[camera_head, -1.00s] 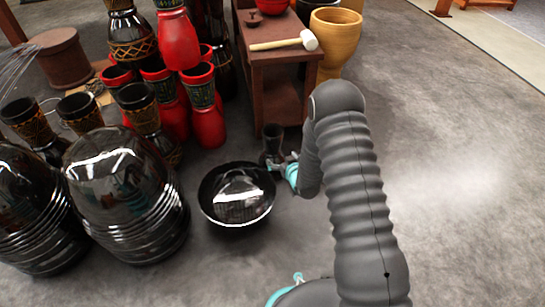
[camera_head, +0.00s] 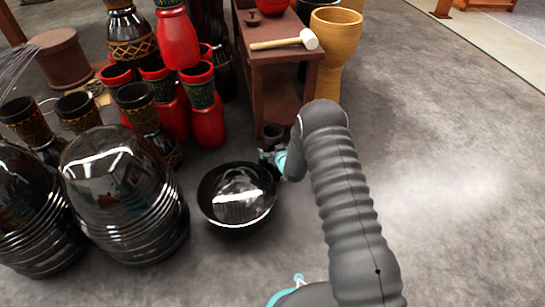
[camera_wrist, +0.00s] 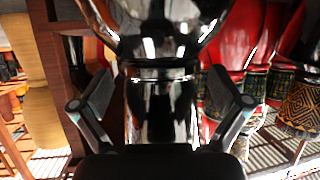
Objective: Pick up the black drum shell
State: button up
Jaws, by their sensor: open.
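The black drum shell (camera_head: 237,197) stands on the floor, glossy, with its wide round bowl facing up in the head view. In the wrist view its bowl (camera_wrist: 165,35) fills the top, and its narrower stem shows below, between my fingers. My gripper (camera_head: 270,155) is low at the shell's far right side, partly hidden behind my arm. In the wrist view my gripper (camera_wrist: 160,108) is open, with one finger on each side of the stem. I cannot tell whether either finger touches it.
Large black shells (camera_head: 125,195) stand close on the left. Red drums (camera_head: 207,120) are stacked behind. A brown wooden bench (camera_head: 280,75) with a mallet (camera_head: 285,42) stands just beyond my gripper, beside a tan drum shell (camera_head: 335,40). The floor on the right is clear.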

jog(key=c, duration=1.6)
jog(key=shift+c, duration=1.2)
jog(key=shift+r, duration=0.15)
